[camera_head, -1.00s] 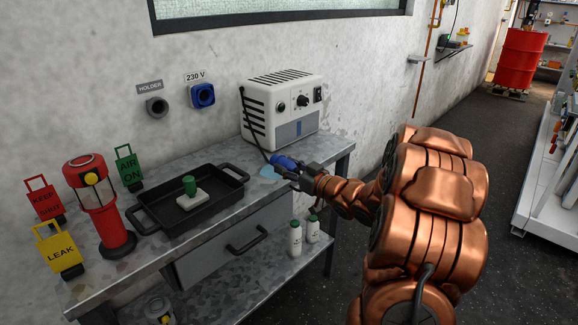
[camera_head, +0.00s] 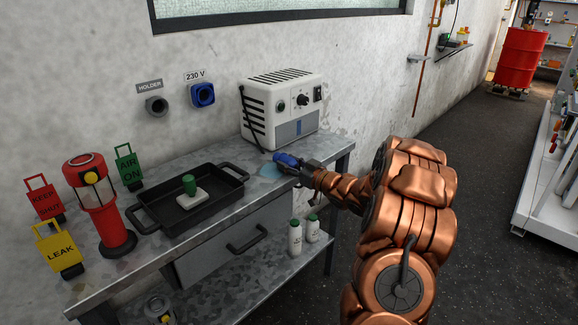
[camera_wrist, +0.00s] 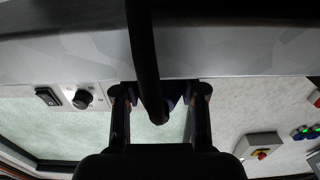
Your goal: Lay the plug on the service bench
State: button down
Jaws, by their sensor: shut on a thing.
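The blue plug (camera_head: 287,160) is in my gripper (camera_head: 296,166), just above the right part of the service bench (camera_head: 215,157). A black cable (camera_head: 252,120) runs from the plug toward the white unit. In the wrist view my gripper (camera_wrist: 160,105) is shut on the plug, with the dark cable (camera_wrist: 142,50) passing across the middle. Most of the plug is hidden there by the cable and fingers. I cannot tell whether the plug touches the bench top.
The white unit (camera_head: 285,108) stands behind the plug at the wall. A black tray (camera_head: 160,213), a red lantern (camera_head: 97,205) and several tags stand to the left. The blue 230 V socket (camera_head: 203,95) and grey holder (camera_head: 157,106) are on the wall.

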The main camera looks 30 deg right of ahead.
jog(key=shift+f, duration=0.2)
jog(key=c, duration=0.6)
grip_release()
jog(key=shift+c, duration=0.2)
jog(key=shift+r, duration=0.1)
jog(key=v, duration=1.2)
